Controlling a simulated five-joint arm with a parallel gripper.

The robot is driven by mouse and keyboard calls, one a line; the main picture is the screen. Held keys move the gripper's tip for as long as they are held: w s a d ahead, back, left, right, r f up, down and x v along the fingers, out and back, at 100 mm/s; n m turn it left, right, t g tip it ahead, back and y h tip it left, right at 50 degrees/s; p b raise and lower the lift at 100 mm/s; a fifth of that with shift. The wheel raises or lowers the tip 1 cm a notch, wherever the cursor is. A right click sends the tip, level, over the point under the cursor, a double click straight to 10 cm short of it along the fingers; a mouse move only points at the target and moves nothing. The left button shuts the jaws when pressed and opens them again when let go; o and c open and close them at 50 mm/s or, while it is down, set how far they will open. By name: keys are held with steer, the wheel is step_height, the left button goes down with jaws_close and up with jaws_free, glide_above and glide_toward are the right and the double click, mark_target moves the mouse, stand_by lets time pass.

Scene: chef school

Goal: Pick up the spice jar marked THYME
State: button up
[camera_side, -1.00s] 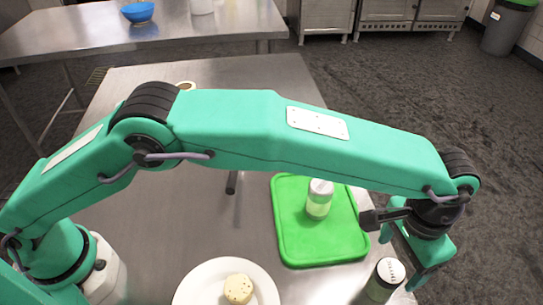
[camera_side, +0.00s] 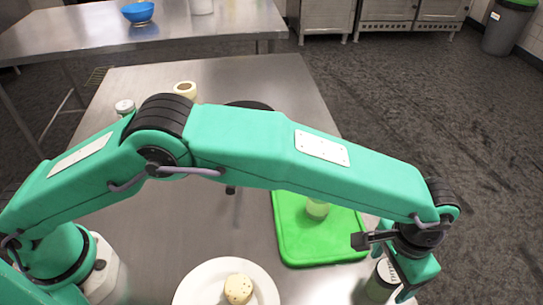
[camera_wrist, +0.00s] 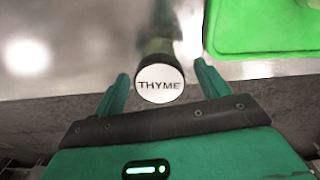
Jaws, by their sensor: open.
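The spice jar marked THYME (camera_wrist: 160,84) shows in the wrist view with its white lid and black lettering facing the camera. It stands ahead of and between the two green fingers of my gripper (camera_wrist: 160,88), which are apart with nothing between them that I can see held. In the side view the jar (camera_side: 381,283) is at the table's near right edge, its top partly covered by my gripper (camera_side: 395,275), which is low and close to it. Whether a finger touches the jar cannot be told.
A green cutting board (camera_side: 290,236) lies left of my gripper with another jar (camera_side: 317,209) on it, partly hidden by my arm. A white plate (camera_side: 195,290) holds a round pale item (camera_side: 238,289). A jar (camera_side: 124,107) and a cream ring-shaped item (camera_side: 186,90) stand farther back.

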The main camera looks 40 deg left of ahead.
steer(key=shift+f, duration=1.3)
steer(key=c, duration=1.1)
steer(key=shift+r, duration=0.1)
steer(key=shift+r, duration=4.95)
